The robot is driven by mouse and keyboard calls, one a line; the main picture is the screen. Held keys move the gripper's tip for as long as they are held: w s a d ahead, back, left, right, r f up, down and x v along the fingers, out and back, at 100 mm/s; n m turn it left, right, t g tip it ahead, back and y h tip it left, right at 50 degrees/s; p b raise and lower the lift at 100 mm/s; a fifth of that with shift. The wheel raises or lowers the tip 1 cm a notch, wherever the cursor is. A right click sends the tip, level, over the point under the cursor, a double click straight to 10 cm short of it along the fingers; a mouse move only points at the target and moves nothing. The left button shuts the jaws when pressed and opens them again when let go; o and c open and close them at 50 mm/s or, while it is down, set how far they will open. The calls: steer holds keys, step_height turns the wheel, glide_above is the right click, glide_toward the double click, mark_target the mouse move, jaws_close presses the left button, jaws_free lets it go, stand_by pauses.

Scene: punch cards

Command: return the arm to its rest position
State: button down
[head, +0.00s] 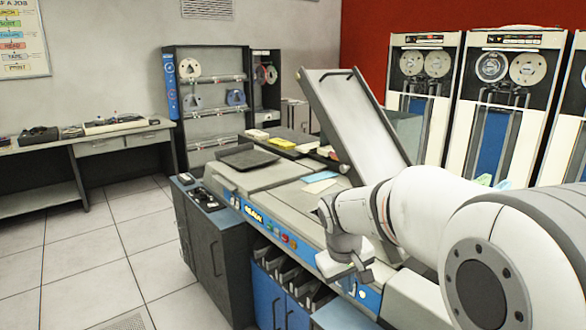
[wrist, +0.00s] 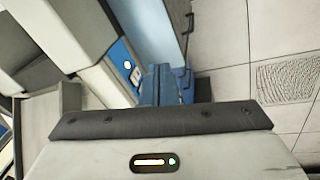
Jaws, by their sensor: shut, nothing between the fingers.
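My white arm (head: 420,215) reaches in from the right in the head view, bent downward at the wrist. My gripper (head: 362,280) points down in front of the punch-card machine, near its blue front strip. In the wrist view my gripper (wrist: 166,82) shows as two dark bluish fingers close together. It is shut with nothing held. The punch-card machine (head: 262,178) stands behind and left of my gripper, with its grey lid (head: 355,115) raised and tilted.
Yellow and pale card stacks (head: 282,143) and a dark tray (head: 249,158) sit on the machine. Blue and white cards (head: 320,177) lie nearer. Tape cabinets (head: 425,80) line the red wall. A desk (head: 100,138) stands at left. The tiled floor (head: 125,250) between is clear.

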steer(key=s+d+m+y+p, duration=0.1)
steer(key=s+d+m, duration=0.2)
steer(key=s, duration=1.6)
steer(key=shift+s+d+r+m+y, duration=0.15)
steer(key=shift+s+r+m+y, duration=0.25)
steer(key=shift+m, duration=0.2)
